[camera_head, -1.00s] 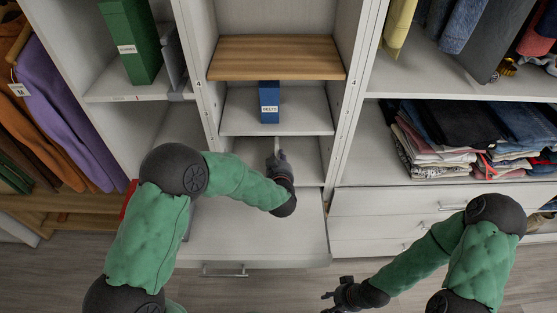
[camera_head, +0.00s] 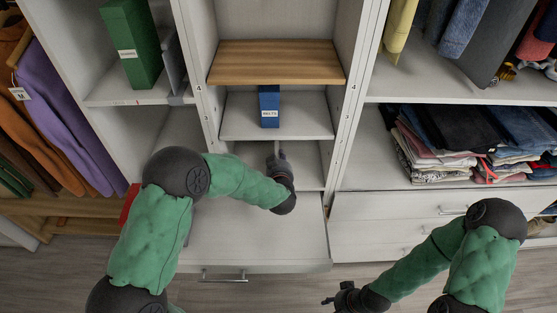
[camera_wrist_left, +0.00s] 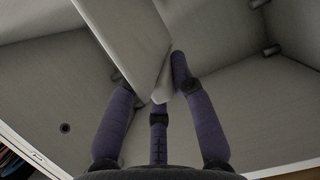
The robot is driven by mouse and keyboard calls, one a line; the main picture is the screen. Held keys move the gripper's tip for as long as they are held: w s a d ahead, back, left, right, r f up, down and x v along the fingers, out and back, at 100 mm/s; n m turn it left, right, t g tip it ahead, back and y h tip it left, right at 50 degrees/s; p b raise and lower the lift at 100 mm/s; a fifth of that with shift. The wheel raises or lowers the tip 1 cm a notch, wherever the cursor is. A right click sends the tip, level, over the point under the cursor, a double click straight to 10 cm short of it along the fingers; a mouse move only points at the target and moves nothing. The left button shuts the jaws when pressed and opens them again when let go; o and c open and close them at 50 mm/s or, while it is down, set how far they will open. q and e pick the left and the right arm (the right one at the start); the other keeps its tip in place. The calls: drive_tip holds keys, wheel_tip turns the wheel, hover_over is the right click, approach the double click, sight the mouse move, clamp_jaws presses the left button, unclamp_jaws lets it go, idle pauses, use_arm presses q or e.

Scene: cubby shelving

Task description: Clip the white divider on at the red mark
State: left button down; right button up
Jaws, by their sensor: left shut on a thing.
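The white divider (camera_wrist_left: 135,40) is a pale flat panel between the fingers of my left gripper (camera_wrist_left: 155,85) in the left wrist view. In the head view only a thin pale edge of the divider (camera_head: 277,147) shows above my left gripper (camera_head: 278,158). That gripper is shut on it in the cubby below the blue box's shelf. My right gripper (camera_head: 334,300) is empty, low in front of the drawers; its finger opening is unclear.
A blue box (camera_head: 269,107) stands on the white shelf (camera_head: 305,122) above my left gripper. A wooden shelf (camera_head: 277,62) is higher up. A green box (camera_head: 133,45) and a grey divider (camera_head: 172,65) stand at the left. Folded clothes (camera_head: 435,150) lie at the right.

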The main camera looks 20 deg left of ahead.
use_arm(q)
drive_tip(key=shift+w+a, duration=0.25)
drive_tip(key=shift+w, duration=0.55)
drive_tip(key=c, duration=1)
unclamp_jaws()
drive_tip(key=v, duration=1.2)
drive_tip(key=shift+r, duration=0.1)
